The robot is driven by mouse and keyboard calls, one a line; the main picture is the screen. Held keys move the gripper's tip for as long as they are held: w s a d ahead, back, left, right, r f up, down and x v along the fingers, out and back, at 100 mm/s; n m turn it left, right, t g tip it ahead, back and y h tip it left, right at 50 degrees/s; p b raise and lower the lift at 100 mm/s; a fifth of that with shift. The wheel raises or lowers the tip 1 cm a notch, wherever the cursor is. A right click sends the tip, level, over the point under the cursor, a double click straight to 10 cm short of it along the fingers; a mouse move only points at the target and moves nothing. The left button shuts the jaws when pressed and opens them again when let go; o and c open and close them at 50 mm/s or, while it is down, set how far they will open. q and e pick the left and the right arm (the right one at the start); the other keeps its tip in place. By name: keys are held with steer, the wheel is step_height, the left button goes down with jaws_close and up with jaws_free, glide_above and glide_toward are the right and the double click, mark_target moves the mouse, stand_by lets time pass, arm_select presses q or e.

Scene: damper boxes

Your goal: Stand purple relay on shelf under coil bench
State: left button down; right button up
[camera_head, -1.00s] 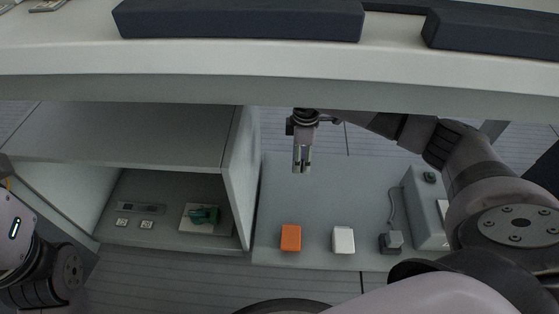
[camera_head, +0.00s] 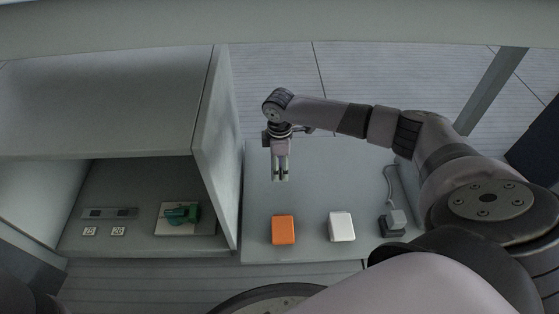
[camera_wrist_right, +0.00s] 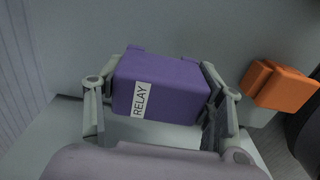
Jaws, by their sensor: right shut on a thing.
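The purple relay (camera_wrist_right: 165,88), a block with a white "RELAY" label, is between the fingers of my right gripper in the right wrist view. My right gripper (camera_head: 281,176) is shut on it, above the grey shelf (camera_head: 310,185) under the bench (camera_head: 300,22). In the head view the relay cannot be made out clearly at the gripper. An orange block (camera_head: 284,229) stands on the shelf nearer the front, and it also shows to the right of the relay in the wrist view (camera_wrist_right: 280,87). My left gripper is not in view.
A white block (camera_head: 341,226) and a dark grey block with a cable (camera_head: 392,222) stand right of the orange one. A grey cabinet (camera_head: 217,150) borders the shelf on the left, with a green part (camera_head: 182,213) inside. The shelf's middle is clear.

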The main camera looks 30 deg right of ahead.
mark_target(280, 173)
steer(key=shift+f, duration=0.6)
step_height(280, 173, down, 3)
steer(key=b, duration=0.3)
steer(key=shift+f, duration=0.2)
steer(key=shift+r, duration=0.1)
steer(key=shift+f+p, duration=0.2)
steer(key=shift+p, duration=0.1)
steer(key=o, duration=1.7)
